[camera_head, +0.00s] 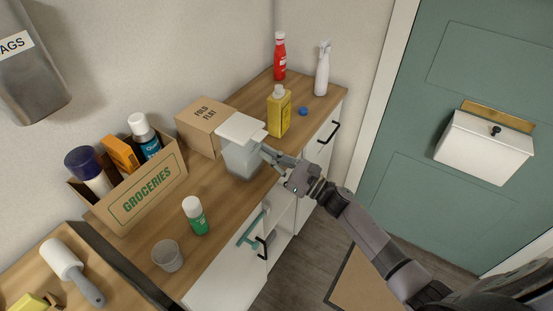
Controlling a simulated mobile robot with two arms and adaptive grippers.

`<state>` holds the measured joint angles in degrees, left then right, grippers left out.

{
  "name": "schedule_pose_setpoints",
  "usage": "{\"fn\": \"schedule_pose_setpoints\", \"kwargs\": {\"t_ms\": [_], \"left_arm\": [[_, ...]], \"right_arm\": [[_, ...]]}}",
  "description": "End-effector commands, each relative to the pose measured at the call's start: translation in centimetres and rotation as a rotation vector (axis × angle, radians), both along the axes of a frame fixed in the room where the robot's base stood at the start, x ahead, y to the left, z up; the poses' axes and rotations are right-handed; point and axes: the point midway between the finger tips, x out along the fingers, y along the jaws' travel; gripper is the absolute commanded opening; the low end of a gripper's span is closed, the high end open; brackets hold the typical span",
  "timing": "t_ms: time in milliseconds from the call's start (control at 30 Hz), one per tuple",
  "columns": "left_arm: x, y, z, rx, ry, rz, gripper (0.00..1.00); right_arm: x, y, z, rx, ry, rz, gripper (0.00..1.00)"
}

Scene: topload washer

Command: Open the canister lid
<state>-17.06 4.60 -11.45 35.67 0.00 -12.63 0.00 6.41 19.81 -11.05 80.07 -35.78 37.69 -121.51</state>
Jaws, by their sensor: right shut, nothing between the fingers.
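The canister (242,160) is a clear grey box standing on the wooden counter, in front of a cardboard box. My right gripper (267,152) comes in from the lower right. It is shut and empty, with its fingertips at the canister's right side just below the lid's edge. I cannot tell whether they touch it. My left gripper is not in view.
A cardboard box (205,125) stands behind the canister. A yellow bottle (279,112), red bottle (280,56), white spray bottle (322,68) and blue cap (303,111) are to the right. A groceries box (145,195), green bottle (195,216) and clear cup (167,256) are to the left.

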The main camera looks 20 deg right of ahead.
Motion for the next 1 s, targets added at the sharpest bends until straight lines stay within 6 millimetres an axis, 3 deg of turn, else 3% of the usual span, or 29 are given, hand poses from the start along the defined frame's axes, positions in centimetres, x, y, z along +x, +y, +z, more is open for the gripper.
{"fn": "schedule_pose_setpoints", "kwargs": {"t_ms": [33,167,667,1000], "left_arm": [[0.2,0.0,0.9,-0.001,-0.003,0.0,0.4],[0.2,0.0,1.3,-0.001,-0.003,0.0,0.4],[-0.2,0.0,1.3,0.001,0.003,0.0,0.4],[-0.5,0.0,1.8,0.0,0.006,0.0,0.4]], "right_arm": [[0.0,0.0,0.9,0.001,0.0,0.001,0.0],[-0.1,0.1,1.6,0.001,0.001,0.001,0.0],[0.0,0.0,1.8,-0.001,0.004,0.001,0.0],[1.1,-0.1,2.7,-0.04,0.05,0.001,0.0]]}}
